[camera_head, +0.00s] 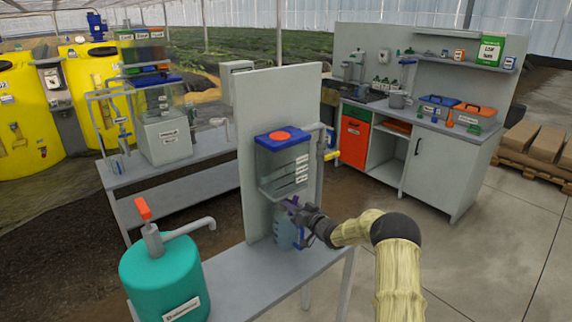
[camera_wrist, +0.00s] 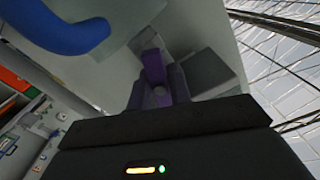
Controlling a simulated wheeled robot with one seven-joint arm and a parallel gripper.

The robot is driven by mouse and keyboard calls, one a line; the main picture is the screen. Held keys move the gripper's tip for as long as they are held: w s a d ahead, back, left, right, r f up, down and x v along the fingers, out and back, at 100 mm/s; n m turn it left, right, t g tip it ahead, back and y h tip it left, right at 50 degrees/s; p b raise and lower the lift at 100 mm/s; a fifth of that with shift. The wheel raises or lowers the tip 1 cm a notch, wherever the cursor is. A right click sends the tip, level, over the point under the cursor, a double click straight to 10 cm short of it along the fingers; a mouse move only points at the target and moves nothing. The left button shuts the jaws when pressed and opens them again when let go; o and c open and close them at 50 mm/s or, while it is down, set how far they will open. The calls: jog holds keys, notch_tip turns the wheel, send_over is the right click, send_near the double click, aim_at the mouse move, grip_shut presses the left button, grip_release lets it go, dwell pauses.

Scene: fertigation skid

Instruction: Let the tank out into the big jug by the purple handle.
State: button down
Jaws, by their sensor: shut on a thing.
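The clear tank (camera_head: 283,165) with a blue lid and orange cap is mounted on a grey upright panel. The purple handle (camera_head: 292,203) sits below the tank's bottom. My gripper (camera_head: 300,212) is shut on the purple handle, which also shows between the fingers in the wrist view (camera_wrist: 153,68). The big jug (camera_head: 287,233), bluish with a blue handle, stands on the bench under the tank, partly hidden behind my gripper. Whether liquid is flowing cannot be seen.
A green drum (camera_head: 165,285) with an orange-topped pump stands at the bench's front left. A pipe with a yellow lever (camera_head: 332,155) runs down the panel's right edge. A blue curved part (camera_wrist: 65,30) is close by in the wrist view.

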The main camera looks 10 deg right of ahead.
jog(key=m+p, duration=0.1)
jog(key=m, duration=0.6)
jog(key=shift+p, duration=0.4)
jog(key=c, duration=2.2)
grip_release()
jog(key=m, duration=0.7)
jog(key=c, duration=2.2)
grip_release()
jog(key=shift+f, duration=0.1)
jog(key=c, duration=2.2)
grip_release()
jog(key=c, duration=1.2)
grip_release()
jog(key=shift+c, duration=0.2)
